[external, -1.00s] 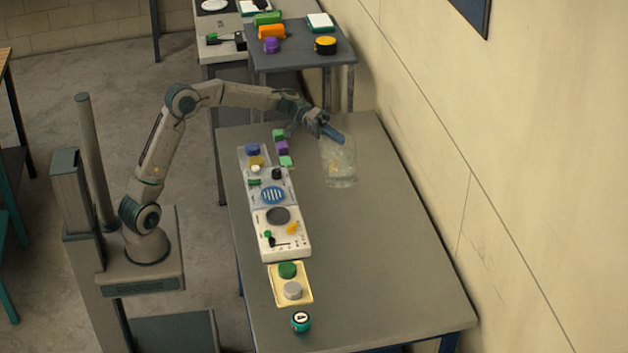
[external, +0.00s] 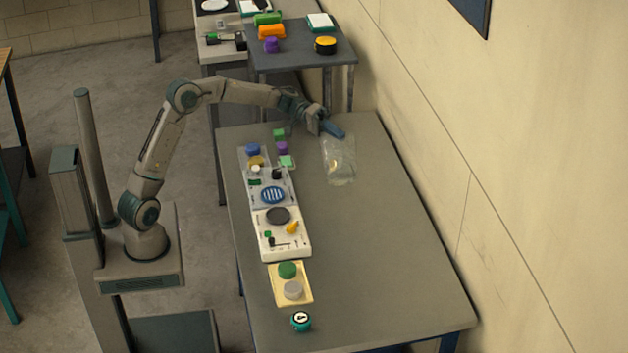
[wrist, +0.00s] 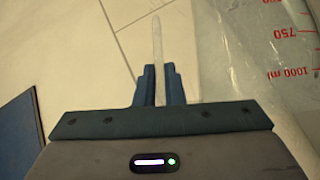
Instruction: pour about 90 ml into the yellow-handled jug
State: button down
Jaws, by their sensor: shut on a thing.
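A large clear container (external: 340,150) with a see-through wall is at my gripper, over the far right part of the table in the external view. Its wall with red volume marks (wrist: 291,33) fills the right of the wrist view. My gripper (external: 335,130) is at its upper part. In the wrist view my gripper (wrist: 160,92) is shut on a thin pale translucent bar (wrist: 158,45), which looks like the container's handle. A small yellowish patch (external: 337,163) shows through the clear wall; I cannot tell whether it is the yellow-handled jug. The liquid level is not clear.
A row of panels with knobs and buttons (external: 275,215) runs along the table's left side. Green and purple blocks (external: 282,147) stand left of the container. A teal round object (external: 301,321) is near the front. The table's right part (external: 380,260) is clear up to the wall.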

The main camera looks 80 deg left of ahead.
jog(key=shift+a+r+h+p, duration=0.3)
jog(key=shift+a+p, duration=0.05)
jog(key=shift+p, duration=0.1)
dwell(0.7)
jog(key=shift+w+a+r+n, duration=0.1)
jog(key=shift+a+r+n, duration=0.05)
jog(key=shift+a+n, duration=0.3)
jog(key=shift+a+r, duration=0.1)
jog(key=shift+a, duration=0.25)
jog(key=shift+h, duration=0.3)
jog(key=shift+d, duration=0.25)
jog(key=shift+a+r+n, duration=0.2)
jog(key=shift+a+n, duration=0.05)
jog(key=shift+a, duration=0.15)
jog(key=shift+d, duration=0.1)
